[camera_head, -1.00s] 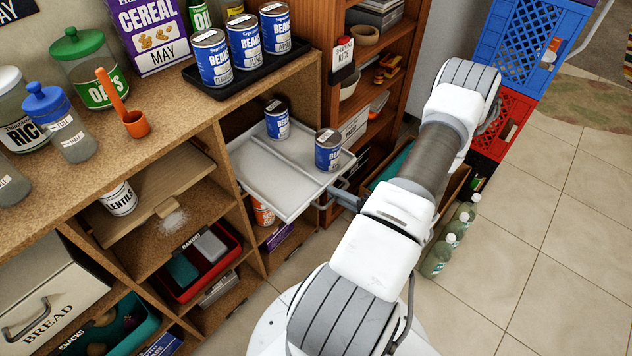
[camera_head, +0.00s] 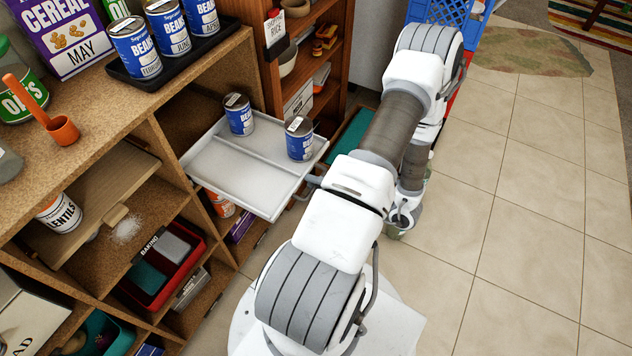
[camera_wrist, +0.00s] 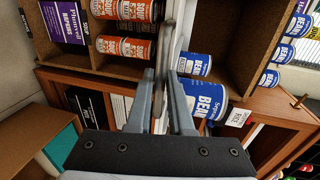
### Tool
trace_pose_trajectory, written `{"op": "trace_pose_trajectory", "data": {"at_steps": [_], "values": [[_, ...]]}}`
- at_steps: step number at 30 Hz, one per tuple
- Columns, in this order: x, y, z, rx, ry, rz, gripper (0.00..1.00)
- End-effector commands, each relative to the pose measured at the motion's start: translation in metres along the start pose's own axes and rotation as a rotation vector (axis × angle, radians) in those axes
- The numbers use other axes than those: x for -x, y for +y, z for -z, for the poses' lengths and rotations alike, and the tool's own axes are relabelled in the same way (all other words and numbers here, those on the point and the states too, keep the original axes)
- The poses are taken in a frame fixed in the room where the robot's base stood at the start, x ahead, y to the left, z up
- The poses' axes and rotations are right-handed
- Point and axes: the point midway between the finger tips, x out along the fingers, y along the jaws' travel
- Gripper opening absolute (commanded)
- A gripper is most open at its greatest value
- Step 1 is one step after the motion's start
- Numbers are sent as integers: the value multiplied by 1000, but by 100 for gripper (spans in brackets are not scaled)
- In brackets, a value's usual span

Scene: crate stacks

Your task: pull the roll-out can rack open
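The roll-out can rack (camera_head: 235,170) is a pale grey tray sticking well out of the wooden shelf unit's upper bay. Two blue bean cans stand upright on it, one farther back (camera_head: 239,115) and one near the right edge (camera_head: 299,138). The rack's grey bar handle (camera_head: 308,184) is at its front, partly hidden by my arm. In the wrist view, my gripper (camera_wrist: 164,80) has its two fingers close on both sides of the handle, seemingly shut on it. The rack shows edge-on there as a thin pale strip (camera_wrist: 174,40). In the head view my arm hides the fingers.
The wooden shelf unit (camera_head: 205,50) has a black tray (camera_head: 170,55) of bean cans on top and a red bin (camera_head: 165,265) below. A brown bookcase (camera_head: 330,65) stands behind the rack. Blue crates (camera_head: 450,12) are at the back. Tiled floor at right is clear.

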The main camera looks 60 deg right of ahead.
Motion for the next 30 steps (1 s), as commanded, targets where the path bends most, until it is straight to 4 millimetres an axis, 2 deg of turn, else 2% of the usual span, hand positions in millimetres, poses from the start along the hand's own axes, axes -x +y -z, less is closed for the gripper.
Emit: {"op": "trace_pose_trajectory", "data": {"at_steps": [1,3,4,15,19,23,30], "values": [[0,0,0,0,0,0,31],[0,0,0,0,0,0,43],[0,0,0,1,0,0,44],[0,0,0,1,0,0,44],[6,0,1,1,2,-1,44],[26,-1,1,0,4,-1,44],[85,-1,1,2,6,-1,44]]}}
